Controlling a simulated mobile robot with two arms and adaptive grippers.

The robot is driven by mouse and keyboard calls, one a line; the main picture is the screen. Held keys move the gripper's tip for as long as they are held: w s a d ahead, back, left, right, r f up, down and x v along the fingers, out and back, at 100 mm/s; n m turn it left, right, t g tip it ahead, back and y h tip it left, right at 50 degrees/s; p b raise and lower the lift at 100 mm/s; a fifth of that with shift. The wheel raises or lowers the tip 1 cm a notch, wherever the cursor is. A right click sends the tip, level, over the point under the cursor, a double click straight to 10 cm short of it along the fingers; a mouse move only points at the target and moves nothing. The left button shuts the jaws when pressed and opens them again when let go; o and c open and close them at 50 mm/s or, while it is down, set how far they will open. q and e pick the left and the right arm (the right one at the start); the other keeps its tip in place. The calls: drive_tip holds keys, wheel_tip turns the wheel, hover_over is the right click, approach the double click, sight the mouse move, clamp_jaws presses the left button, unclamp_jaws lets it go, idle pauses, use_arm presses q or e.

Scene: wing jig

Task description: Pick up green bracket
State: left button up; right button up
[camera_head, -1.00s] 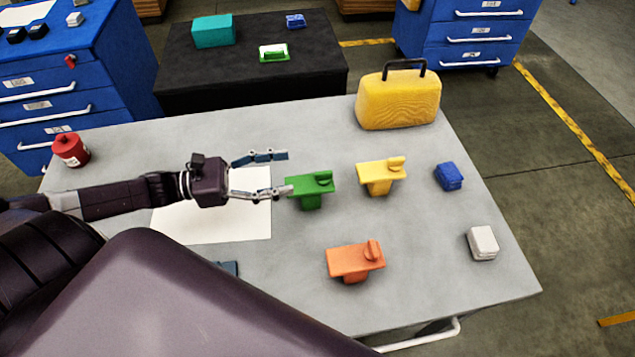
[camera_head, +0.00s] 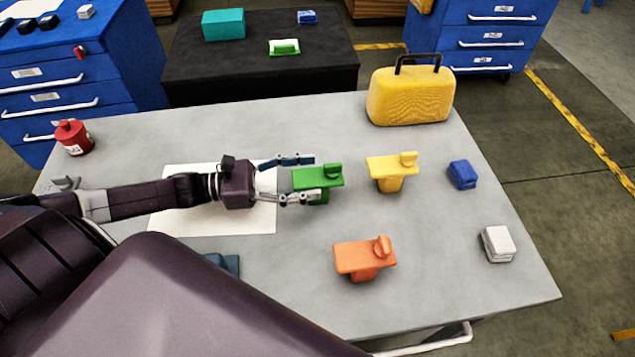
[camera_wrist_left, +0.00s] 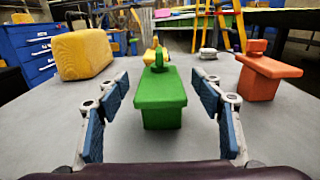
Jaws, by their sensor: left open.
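The green bracket (camera_head: 317,179) stands upright on the grey table, a flat top plate on a narrower block with a round knob. My left gripper (camera_head: 316,178) is open, with one finger on the far side of the bracket and one on the near side. In the left wrist view the green bracket (camera_wrist_left: 161,91) sits between the two blue-padded fingers (camera_wrist_left: 161,108), with a visible gap on both sides. In the head view the near finger hides part of the bracket's lower block.
A yellow bracket (camera_head: 391,172) stands to the right and an orange bracket (camera_head: 364,258) nearer the front. A blue block (camera_head: 462,174), a white block (camera_head: 497,244), a yellow case (camera_head: 411,95) and a red can (camera_head: 73,138) are also on the table. White paper (camera_head: 230,220) lies under my left arm.

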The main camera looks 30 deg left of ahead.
sight(322, 175)
use_arm(q)
drive_tip(key=shift+p+x, duration=0.3)
drive_tip(key=shift+x, duration=1.6)
drive_tip(key=shift+f, duration=0.1)
drive_tip(key=c, duration=1.5)
